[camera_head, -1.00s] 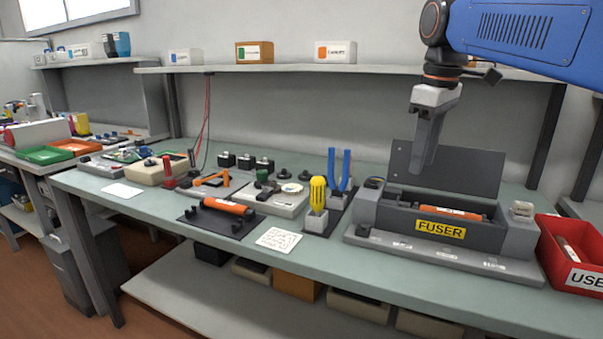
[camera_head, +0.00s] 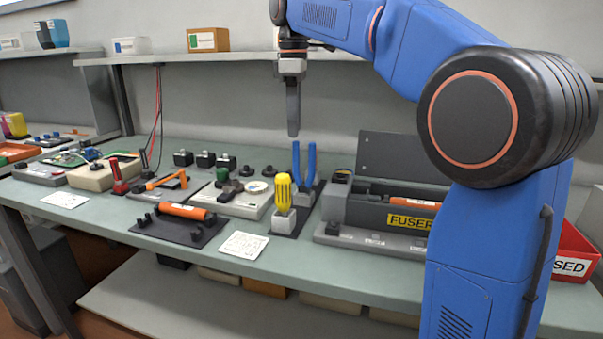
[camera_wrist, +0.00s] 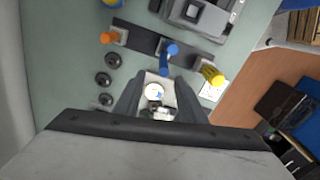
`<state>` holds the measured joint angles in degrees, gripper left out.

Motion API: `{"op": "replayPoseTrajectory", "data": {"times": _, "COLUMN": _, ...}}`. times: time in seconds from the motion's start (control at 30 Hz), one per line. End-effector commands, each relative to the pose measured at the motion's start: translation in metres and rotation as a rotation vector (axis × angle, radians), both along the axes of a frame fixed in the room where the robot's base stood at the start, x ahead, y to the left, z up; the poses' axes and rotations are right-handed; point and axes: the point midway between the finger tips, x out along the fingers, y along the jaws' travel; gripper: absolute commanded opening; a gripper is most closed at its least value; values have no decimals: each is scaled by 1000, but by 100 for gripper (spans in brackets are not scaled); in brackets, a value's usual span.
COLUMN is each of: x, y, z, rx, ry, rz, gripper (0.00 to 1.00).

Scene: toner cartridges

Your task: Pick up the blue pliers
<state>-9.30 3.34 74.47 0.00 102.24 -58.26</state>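The blue pliers (camera_head: 304,163) stand upright, handles up, in a dark tool holder (camera_head: 312,196) on the bench. In the wrist view the pliers (camera_wrist: 170,54) show from above, just beyond the fingertips. My gripper (camera_head: 293,132) points down, just above the handles and slightly left of them in the head view. In the wrist view my gripper (camera_wrist: 158,78) has its two dark fingers apart with nothing held between them. The pliers' jaws are hidden in the holder.
A yellow-handled screwdriver (camera_head: 284,192) stands in front of the pliers. An orange-topped tool (camera_wrist: 107,37) stands on their other side. The grey fuser unit (camera_head: 345,208) is to the right. A pale tray (camera_head: 254,208) with small parts lies left. A shelf (camera_head: 225,57) runs behind.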

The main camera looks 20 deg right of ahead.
Motion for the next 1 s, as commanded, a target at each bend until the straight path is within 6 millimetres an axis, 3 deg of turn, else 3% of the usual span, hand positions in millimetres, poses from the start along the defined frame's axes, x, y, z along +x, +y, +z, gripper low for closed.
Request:
{"op": "replayPoseTrajectory", "data": {"times": 0.3, "x": -1, "y": 0, "z": -53, "rx": 0, "ry": 2, "rz": -1, "gripper": 37}}
{"op": "replayPoseTrajectory", "data": {"times": 0.63, "x": -3, "y": 0, "z": -74, "rx": 0, "ry": 0, "rz": -1, "gripper": 37}}
{"op": "replayPoseTrajectory", "data": {"times": 1.0, "x": -8, "y": -1, "z": -116, "rx": -1, "ry": -3, "rz": -2, "gripper": 37}}
